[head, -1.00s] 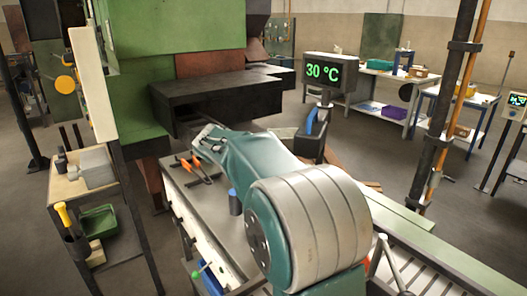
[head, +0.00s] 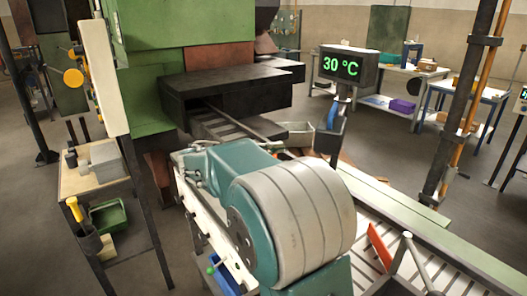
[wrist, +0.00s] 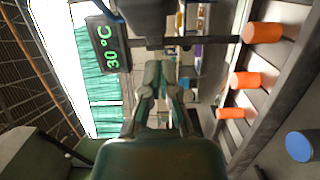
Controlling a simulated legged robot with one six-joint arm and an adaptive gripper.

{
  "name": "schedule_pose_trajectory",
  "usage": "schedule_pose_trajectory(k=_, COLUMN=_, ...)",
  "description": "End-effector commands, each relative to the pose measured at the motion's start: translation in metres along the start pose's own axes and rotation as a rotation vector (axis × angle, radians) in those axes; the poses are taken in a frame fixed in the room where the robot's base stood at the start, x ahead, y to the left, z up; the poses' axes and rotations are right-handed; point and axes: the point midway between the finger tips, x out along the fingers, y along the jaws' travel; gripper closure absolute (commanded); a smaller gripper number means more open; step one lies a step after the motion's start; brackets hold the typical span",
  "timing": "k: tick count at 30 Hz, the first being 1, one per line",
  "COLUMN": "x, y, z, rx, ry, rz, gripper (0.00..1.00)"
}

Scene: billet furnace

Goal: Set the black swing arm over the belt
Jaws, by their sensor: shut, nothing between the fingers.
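My gripper shows in the wrist view (wrist: 170,78), with its fingers shut and nothing held. In the head view my forearm hides most of it, and it points towards the furnace side. I cannot single out the black swing arm with certainty. A dark block (wrist: 152,18) stands beyond the fingers in the wrist view, with a dark bar (wrist: 222,41) running across to the right. No contact between it and the fingers shows. A slatted track, likely the belt (head: 365,236), lies right of my arm in the head view.
The 30 °C display (head: 345,65) stands behind the track on a dark post. An orange-red flap (head: 380,246) sits over the slats. Several orange cylinders (wrist: 262,33) line a rack in the wrist view. A dark furnace shelf (head: 220,98) and a side stand (head: 95,180) flank the left.

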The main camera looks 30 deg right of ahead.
Motion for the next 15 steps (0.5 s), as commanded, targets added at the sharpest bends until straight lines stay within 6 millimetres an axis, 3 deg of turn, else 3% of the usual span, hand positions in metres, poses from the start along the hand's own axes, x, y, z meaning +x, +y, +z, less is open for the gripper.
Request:
schedule_pose_trajectory(k=6, x=0.042, y=0.0, z=0.001, rx=-0.001, ry=-0.004, rz=0.0, gripper=1.0)
schedule_pose_trajectory(k=15, x=0.067, y=0.0, z=0.026, rx=0.0, ry=-0.001, rz=0.0, gripper=1.0)
